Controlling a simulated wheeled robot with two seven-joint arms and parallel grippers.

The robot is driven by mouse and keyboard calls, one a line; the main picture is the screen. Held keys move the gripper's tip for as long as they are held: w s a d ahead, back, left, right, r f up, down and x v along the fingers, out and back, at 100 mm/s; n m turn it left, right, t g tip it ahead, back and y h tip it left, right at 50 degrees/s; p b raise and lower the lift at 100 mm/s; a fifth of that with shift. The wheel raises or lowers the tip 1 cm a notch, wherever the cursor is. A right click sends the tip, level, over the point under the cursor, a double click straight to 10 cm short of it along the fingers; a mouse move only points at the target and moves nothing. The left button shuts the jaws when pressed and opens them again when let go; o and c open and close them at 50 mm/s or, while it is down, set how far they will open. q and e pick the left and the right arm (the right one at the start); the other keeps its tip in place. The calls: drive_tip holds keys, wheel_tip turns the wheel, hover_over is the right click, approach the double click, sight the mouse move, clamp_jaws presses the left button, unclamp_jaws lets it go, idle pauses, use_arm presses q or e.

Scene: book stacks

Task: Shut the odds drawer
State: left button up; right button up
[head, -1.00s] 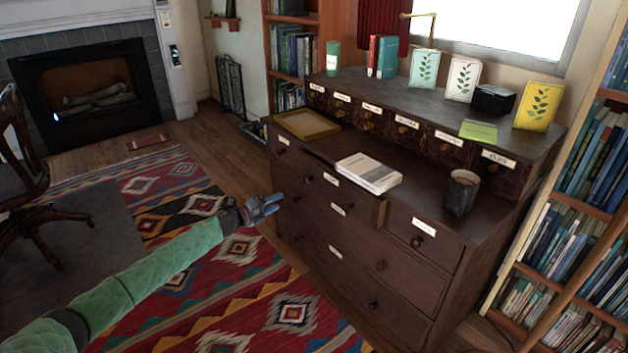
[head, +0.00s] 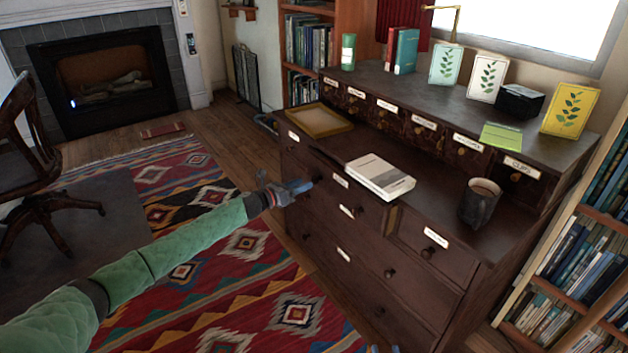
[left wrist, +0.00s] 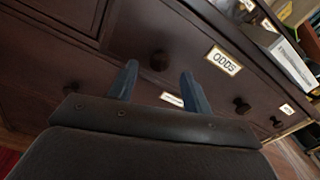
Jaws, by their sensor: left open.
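The odds drawer (head: 362,203) is in the top row of the dark wooden chest, left of the right-hand drawer. It stands partly pulled out, its pale side (head: 393,217) showing. In the left wrist view its white label reads ODDS (left wrist: 223,61), with a dark round knob (left wrist: 158,61) to the left. My left gripper (head: 304,185) is open and empty, close to the drawer front. Its fingertips (left wrist: 159,70) straddle the knob in the picture; I cannot tell whether they touch. Two blue tips of my right gripper (head: 385,349) barely show at the bottom edge.
A pale book (head: 380,177) lies on the chest top above the drawer. A dark mug (head: 480,202) stands to the right and a yellow tray (head: 319,120) lies to the left. A bookcase (head: 560,285) stands at the right. The rug (head: 240,290) before the chest is clear.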

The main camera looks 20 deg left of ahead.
sight(313, 180)
use_arm(q)
drive_tip(key=shift+x, duration=2.95)
use_arm(e)
drive_tip(key=shift+w+r+t, duration=0.1)
drive_tip(key=shift+r+t, duration=0.2)
drive_tip(key=shift+r, duration=0.5)
use_arm(q)
drive_tip(key=shift+c, duration=0.2)
drive_tip(key=shift+d, duration=0.1)
clamp_jaws()
